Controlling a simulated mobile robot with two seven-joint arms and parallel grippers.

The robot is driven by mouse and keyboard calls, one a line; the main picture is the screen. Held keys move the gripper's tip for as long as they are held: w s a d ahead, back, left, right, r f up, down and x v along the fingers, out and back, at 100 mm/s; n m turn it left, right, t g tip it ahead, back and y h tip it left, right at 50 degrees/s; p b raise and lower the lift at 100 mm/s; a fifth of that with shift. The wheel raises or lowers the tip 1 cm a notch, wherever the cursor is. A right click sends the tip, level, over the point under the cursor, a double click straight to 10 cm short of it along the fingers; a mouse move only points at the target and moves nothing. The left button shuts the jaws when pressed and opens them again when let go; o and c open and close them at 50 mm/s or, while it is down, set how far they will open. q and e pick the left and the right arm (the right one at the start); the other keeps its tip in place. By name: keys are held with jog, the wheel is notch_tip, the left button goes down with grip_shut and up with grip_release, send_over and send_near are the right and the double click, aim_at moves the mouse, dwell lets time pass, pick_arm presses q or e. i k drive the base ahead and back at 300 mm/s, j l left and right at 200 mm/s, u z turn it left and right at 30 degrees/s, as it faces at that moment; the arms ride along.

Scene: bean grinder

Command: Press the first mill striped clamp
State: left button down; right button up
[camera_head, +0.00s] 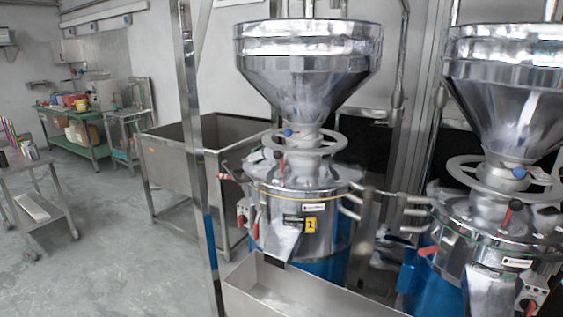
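The first mill (335,232) stands in the middle, a steel and blue drum with a yellow label marked 1 (310,225) and a large steel hopper (308,75) above it. A small clamp handle with a red end (226,177) sticks out to the left of its upper rim; it looks red and pale, but its stripes are too small to make out clearly. A red lever (255,231) hangs lower on the mill's left side. Neither of my grippers is in view.
A second mill (490,235) with its own hopper stands at right. A steel trough (290,293) lies in front of the first mill. A metal post (190,120) rises to its left, before a steel bin (180,160). Floor at left is open, with a cart (38,195).

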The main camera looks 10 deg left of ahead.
aim_at(221, 175)
jog(key=i+j, duration=0.2)
jog(key=j, duration=0.15)
jog(key=i+j+z, duration=0.1)
jog(key=j, duration=0.3)
jog(key=i+j, duration=0.3)
jog(key=i+j+z, duration=0.1)
jog(key=j, duration=0.35)
jog(key=i+j, duration=0.3)
jog(key=i+j+z, duration=0.1)
jog(key=j, duration=0.35)
jog(key=i+j, duration=0.25)
jog(key=j, duration=0.2)
jog(key=i+j+z, duration=0.1)
jog(key=j, duration=0.3)
jog(key=i, duration=0.1)
